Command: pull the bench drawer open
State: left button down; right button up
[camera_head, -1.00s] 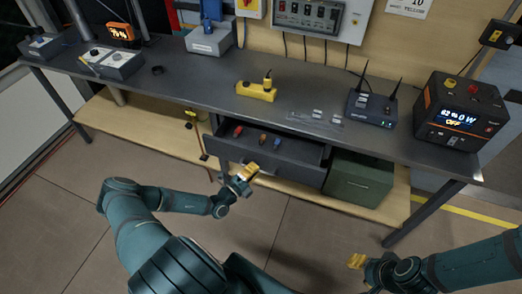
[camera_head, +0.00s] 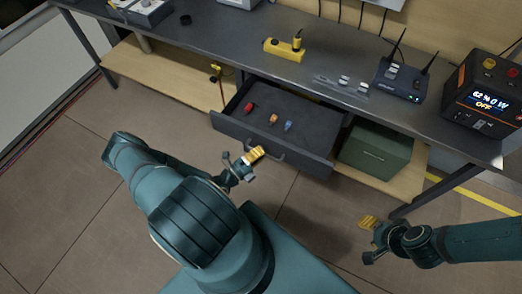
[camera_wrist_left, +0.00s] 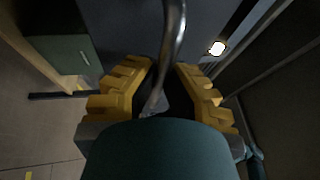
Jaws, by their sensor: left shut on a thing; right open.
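The dark bench drawer (camera_head: 318,166) stands partly out from under the bench in the head view, its inside visible from above. A red, an orange and a blue item lie in it. My left gripper (camera_head: 254,154) is at the middle of the drawer front, shut on the curved metal drawer handle (camera_head: 281,158). In the left wrist view the handle (camera_wrist_left: 174,45) runs between the yellow fingers of the left gripper (camera_wrist_left: 163,85). My right gripper (camera_head: 369,224) is open and empty, low above the floor to the right.
A green box (camera_head: 376,151) stands on the lower shelf (camera_head: 408,180), right of the drawer. The floor before the bench is clear.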

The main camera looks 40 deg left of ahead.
pick_arm(q)
jog(key=shift+d, duration=0.15)
jog(key=c, duration=1)
grip_release()
jog(key=v, duration=1.2)
